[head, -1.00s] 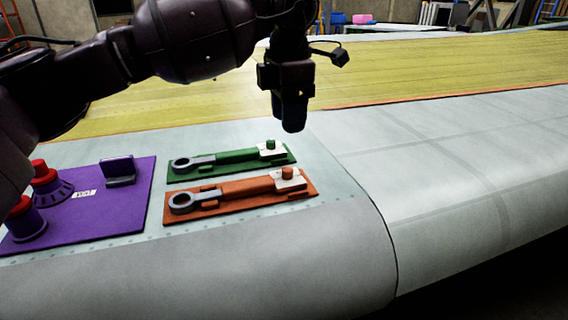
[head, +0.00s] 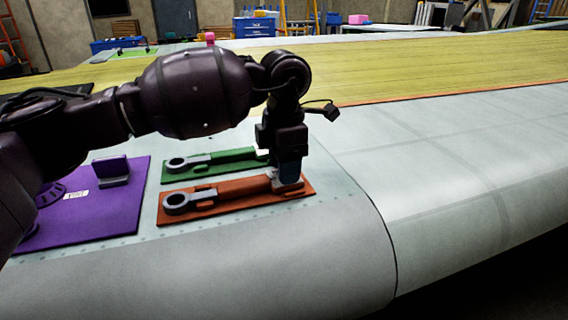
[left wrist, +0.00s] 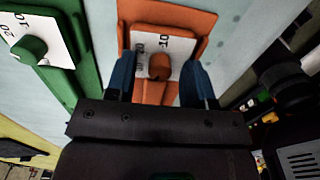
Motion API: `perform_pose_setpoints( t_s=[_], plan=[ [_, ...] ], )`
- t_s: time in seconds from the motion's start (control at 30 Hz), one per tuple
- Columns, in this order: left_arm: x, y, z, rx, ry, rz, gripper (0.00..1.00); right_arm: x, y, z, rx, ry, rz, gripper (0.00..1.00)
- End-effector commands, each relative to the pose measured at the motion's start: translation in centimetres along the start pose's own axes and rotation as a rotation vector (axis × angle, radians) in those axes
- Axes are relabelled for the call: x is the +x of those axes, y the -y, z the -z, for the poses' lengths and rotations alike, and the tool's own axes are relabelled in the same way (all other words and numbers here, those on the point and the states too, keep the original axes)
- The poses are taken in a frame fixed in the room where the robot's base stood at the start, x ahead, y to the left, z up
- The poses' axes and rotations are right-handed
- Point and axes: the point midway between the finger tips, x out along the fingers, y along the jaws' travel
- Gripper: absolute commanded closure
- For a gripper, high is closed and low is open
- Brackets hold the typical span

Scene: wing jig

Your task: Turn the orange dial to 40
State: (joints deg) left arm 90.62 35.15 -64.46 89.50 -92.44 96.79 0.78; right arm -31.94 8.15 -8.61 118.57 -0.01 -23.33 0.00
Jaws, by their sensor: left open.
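The orange dial (left wrist: 158,66) is a round knob on a white scale plate (left wrist: 178,45) with printed numbers, at the end of the orange wrench fixture (head: 225,192). My left gripper (left wrist: 160,80) is open, its two blue fingers on either side of the orange dial, apart from it as far as I can see. In the head view the left gripper (head: 289,170) hangs over the right end of the orange fixture and hides the dial. The pointer's reading cannot be made out. My right gripper is not in view.
The green fixture (head: 215,164) lies just behind the orange one; its green dial (left wrist: 30,48) shows in the left wrist view. A purple plate (head: 100,210) with a bracket lies to the left. The wing surface to the right (head: 460,170) is clear.

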Motion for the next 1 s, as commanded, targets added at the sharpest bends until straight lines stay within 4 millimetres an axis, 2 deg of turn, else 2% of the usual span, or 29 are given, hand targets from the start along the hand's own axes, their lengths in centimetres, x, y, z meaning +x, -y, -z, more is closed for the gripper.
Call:
perform_pose_setpoints(
  t_s=[0.1, 0.13, 0.43, 0.57, 0.8, 1.0],
  plan=[
    [0.0, 0.0, 0.0, 0.000, 0.000, 0.000, 0.51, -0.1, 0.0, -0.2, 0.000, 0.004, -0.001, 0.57],
    [0.0, 0.0, 0.0, 0.000, 0.000, 0.000, 0.54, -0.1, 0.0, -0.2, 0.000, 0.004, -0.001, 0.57],
    [0.0, 0.0, 0.0, 0.000, 0.000, 0.000, 1.00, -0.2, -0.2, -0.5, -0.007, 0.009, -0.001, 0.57],
    [-0.2, 0.0, 0.0, -0.012, 0.000, -0.001, 1.00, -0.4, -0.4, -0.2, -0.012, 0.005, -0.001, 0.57],
    [-0.9, 0.1, 0.1, -0.184, 0.001, -0.007, 1.00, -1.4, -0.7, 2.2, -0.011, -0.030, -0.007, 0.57],
    [-0.7, 0.0, 0.1, -0.360, 0.001, -0.005, 1.00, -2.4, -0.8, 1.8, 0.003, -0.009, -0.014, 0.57]
  ],
)
